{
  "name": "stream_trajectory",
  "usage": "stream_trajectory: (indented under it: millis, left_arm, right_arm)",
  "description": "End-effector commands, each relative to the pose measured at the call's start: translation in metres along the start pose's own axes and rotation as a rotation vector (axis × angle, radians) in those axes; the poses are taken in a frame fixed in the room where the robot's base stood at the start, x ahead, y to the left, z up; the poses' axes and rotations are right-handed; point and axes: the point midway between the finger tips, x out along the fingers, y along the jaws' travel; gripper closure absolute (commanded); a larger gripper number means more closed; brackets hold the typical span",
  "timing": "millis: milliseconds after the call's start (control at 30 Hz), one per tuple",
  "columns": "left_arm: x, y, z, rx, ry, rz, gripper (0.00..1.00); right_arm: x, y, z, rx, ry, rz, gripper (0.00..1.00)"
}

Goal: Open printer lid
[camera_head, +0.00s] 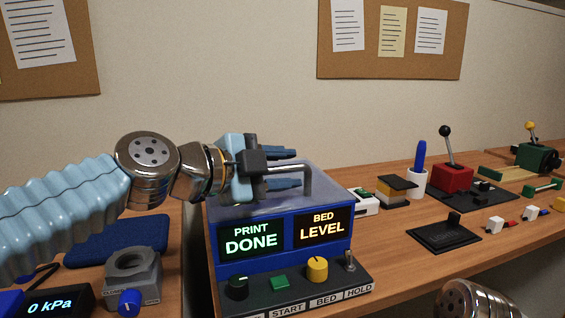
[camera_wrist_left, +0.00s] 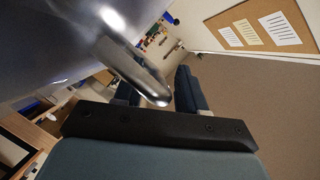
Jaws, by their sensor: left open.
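The printer is a blue box (camera_head: 228,263) with PRINT DONE and BED LEVEL displays, standing on the wooden desk. Its grey-blue, glossy lid (camera_head: 325,200) lies on top and looks closed. A bent metal handle (camera_head: 308,183) rises from the lid; it also shows in the left wrist view (camera_wrist_left: 136,66). My left gripper (camera_head: 298,168) is open above the lid, with its dark blue fingers on either side of the handle. In the left wrist view the bar reaches between the fingers (camera_wrist_left: 156,86); I cannot tell whether they touch it. My right gripper is out of view.
Knobs and a switch (camera_head: 350,261) line the printer's front. A grey ring fixture (camera_head: 133,270) stands left. A white cup (camera_head: 416,184), a red lever box (camera_head: 452,179) and a black plate (camera_head: 443,238) stand right. Part of my right arm (camera_head: 470,302) shows at the bottom.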

Motion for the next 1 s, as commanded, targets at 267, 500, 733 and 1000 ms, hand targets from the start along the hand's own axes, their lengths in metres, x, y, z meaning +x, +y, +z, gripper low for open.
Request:
stream_trajectory:
  millis: [267, 500, 733, 1000]
  left_arm:
    - [0.001, 0.000, 0.000, 0.000, 0.000, 0.000, 0.63]
    - [0.001, 0.001, 0.000, 0.000, 0.000, 0.001, 1.00]
    - [0.001, 0.001, 0.000, 0.000, 0.000, 0.001, 1.00]
    - [-0.002, -0.013, -0.008, -0.053, 0.002, 0.022, 1.00]
  right_arm:
    - [0.000, 0.000, 0.000, 0.000, 0.000, 0.000, 0.57]
    - [0.000, 0.000, 0.000, 0.000, 0.000, 0.000, 0.57]
    - [0.000, 0.000, 0.000, 0.000, 0.000, 0.000, 0.57]
    - [-0.015, -0.007, 0.000, -0.002, -0.002, -0.002, 0.57]
